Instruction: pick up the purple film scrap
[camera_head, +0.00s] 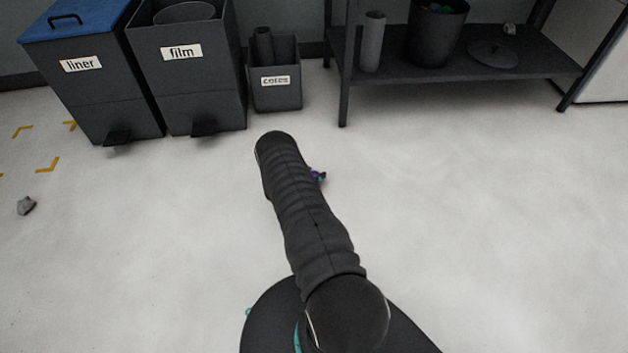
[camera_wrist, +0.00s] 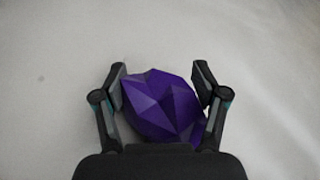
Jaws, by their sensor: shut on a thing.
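The purple film scrap (camera_wrist: 160,103) is a crumpled, faceted dark purple lump in the middle of the wrist view. My gripper (camera_wrist: 161,80) has one finger on each side of it and is shut on it. The scrap's near end is partly hidden behind the gripper's body. In the head view a small bit of purple (camera_head: 318,176) shows just right of my arm. My arm hides most of the gripper and scrap there. I cannot tell whether the scrap touches the floor.
A blue-lidded liner bin (camera_head: 108,95), an open film bin (camera_head: 200,90) and a small cores bin (camera_head: 283,98) stand at the back left. A dark shelf (camera_head: 440,66) stands at the back right. A grey scrap (camera_head: 26,206) lies at far left. The floor on the right is clear.

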